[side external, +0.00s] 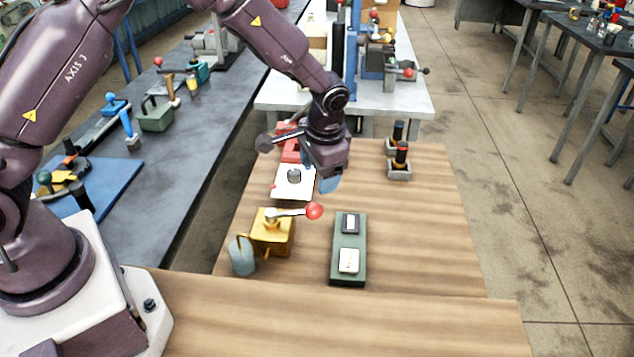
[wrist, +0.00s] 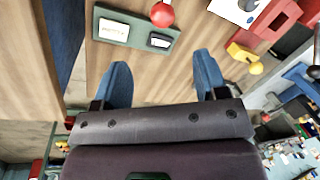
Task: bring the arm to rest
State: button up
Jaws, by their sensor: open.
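My gripper (side external: 329,182) hangs above the wooden table in the side external view. In the wrist view its two blue fingers (wrist: 161,74) are spread apart with nothing between them. A yellow block (side external: 270,235) with a red-knobbed lever (side external: 313,211) stands below and to the left of it in the side external view. My gripper appears apart from all of these.
The table's right and front areas (side external: 430,250) are clear.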

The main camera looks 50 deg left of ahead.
jog(key=shift+r, duration=0.25)
jog(key=shift+s, duration=0.15)
jog(key=s+a+r+n+t+h, duration=0.1)
jog(key=s+r+t, duration=0.4)
jog(key=s+r, duration=1.8)
jog(key=shift+s+a+n+h, duration=0.35)
jog(key=shift+s+n+h, duration=0.3)
jog(key=shift+s, duration=0.3)
